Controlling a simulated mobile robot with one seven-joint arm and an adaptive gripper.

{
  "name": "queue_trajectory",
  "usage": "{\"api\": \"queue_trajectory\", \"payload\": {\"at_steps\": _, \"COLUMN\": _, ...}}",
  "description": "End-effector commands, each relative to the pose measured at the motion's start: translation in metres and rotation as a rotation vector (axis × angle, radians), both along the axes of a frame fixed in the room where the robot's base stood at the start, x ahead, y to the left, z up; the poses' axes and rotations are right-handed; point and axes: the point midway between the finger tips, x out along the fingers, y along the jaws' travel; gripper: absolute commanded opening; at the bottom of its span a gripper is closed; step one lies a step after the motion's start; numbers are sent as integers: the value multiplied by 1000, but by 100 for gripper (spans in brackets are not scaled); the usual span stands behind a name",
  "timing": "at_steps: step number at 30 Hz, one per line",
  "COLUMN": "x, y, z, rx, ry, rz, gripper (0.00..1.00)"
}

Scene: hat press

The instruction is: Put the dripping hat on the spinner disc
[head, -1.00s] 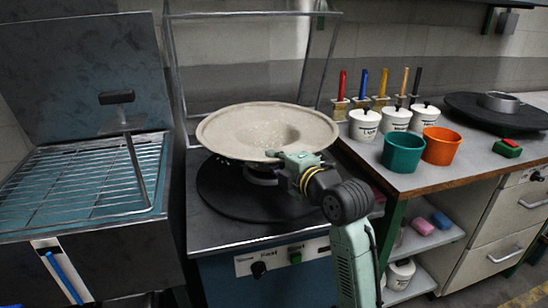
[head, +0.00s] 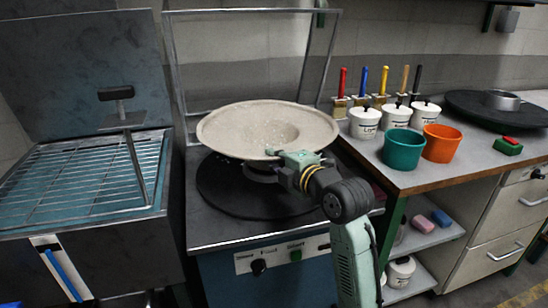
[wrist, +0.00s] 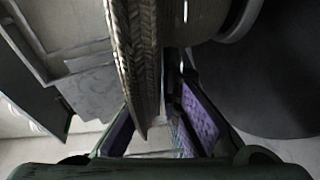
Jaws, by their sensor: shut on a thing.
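The hat (head: 232,132) is pale beige with a wide brim, crown hollow facing up, with light specks of water on it. My gripper (head: 287,157) is shut on the near right part of its brim and holds it over the spinner. The black spinner disc (head: 225,193) lies on the dark top of the blue cabinet, partly hidden below the hat. In the wrist view the woven brim (wrist: 140,60) runs between my purple finger pads, and the dark disc (wrist: 262,85) shows at right. Whether the hat touches the disc's hub cannot be told.
A raised clear lid (head: 325,60) stands behind the spinner. At left is a wire-rack basin (head: 70,185) with an upright handle. The right bench holds a teal pot (head: 403,152), an orange pot (head: 441,145), white jars (head: 365,124), brushes and another black disc (head: 470,106).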

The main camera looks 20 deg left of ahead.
Motion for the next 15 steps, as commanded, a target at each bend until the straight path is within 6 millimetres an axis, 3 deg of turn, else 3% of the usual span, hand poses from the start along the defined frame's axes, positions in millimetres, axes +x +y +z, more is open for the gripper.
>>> {"api": "queue_trajectory", "payload": {"at_steps": 15, "x": 0, "y": 0, "z": -7, "rx": 0, "ry": -1, "rz": 0, "gripper": 0}}
